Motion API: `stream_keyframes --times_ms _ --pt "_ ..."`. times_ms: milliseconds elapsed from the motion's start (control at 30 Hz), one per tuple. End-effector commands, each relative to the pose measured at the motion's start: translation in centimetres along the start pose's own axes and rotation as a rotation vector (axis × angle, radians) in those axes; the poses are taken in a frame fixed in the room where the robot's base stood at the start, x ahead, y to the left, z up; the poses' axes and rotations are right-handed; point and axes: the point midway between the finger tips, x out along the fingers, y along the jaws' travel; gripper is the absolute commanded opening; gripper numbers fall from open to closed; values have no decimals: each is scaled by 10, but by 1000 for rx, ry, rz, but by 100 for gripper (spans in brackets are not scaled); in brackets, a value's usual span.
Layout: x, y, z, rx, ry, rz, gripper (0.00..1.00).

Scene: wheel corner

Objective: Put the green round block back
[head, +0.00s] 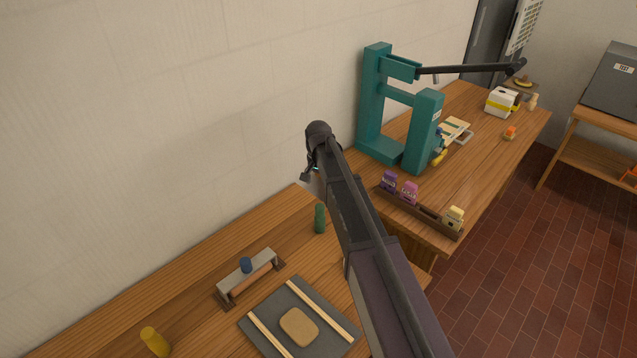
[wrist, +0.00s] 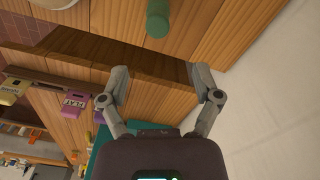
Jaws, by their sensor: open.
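The green round block (head: 319,218) stands upright on the near wooden table, just left of my arm in the head view. It also shows at the top of the wrist view (wrist: 158,18), ahead of the fingertips and apart from them. My gripper (wrist: 160,78) is open, with nothing between its fingers. In the head view my arm hides most of the gripper. A low stand with a grey top (head: 235,280) is left of the green block, with a blue round block (head: 246,264) upright in it. A yellow round block (head: 155,342) stands at the lower left.
A dark board (head: 285,291) with two pale strips and a tan slab (head: 299,327) lies at the front. Bare wood surrounds the green block's left side.

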Motion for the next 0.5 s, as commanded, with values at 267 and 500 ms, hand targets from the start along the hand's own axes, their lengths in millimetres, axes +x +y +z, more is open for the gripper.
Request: stream_keyframes --times_ms 267,500 --pt "0 0 0 0 0 0 81" --pt "0 26 14 -27 0 0 81"
